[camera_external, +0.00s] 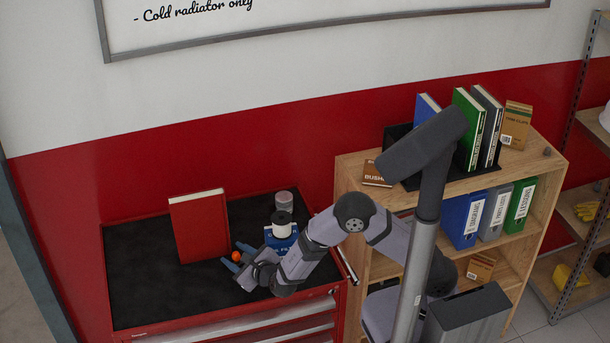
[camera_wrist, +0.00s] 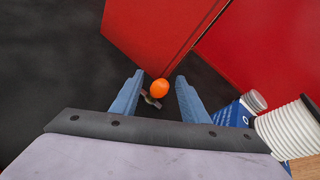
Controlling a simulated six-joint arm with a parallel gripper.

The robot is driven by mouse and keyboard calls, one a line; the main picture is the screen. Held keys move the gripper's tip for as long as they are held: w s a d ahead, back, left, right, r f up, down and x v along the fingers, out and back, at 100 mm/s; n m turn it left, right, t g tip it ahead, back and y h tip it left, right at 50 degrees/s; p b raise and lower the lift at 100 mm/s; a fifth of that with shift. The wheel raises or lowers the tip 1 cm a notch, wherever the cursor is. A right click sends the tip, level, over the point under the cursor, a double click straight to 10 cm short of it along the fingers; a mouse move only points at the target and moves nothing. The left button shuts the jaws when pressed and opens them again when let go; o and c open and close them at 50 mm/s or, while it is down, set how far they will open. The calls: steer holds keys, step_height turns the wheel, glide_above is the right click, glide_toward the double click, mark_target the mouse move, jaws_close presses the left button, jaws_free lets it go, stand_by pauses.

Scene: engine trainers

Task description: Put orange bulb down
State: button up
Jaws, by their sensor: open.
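The orange bulb (camera_wrist: 160,88) shows in the wrist view just beyond and between the two blue fingers of my gripper (camera_wrist: 154,92). A small dark and metallic part sits at its near side. In the external view the bulb (camera_external: 236,256) is a small orange dot at the tips of my gripper (camera_external: 237,262), low over the black top of the red tool cabinet (camera_external: 150,270). The fingers are apart, with a gap on each side of the bulb. I cannot tell whether the bulb rests on the mat.
A red book (camera_external: 199,227) stands upright just behind the bulb. To the right are a blue box (camera_external: 281,240), a white spool (camera_external: 282,218) and a grey-pink cylinder (camera_external: 285,200). The black top is clear at the left. A wooden shelf (camera_external: 350,175) stands right of the cabinet.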

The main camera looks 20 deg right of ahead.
jaws_close()
steer(key=shift+r, duration=0.15)
step_height(320, 180, up, 28)
stand_by(1.2)
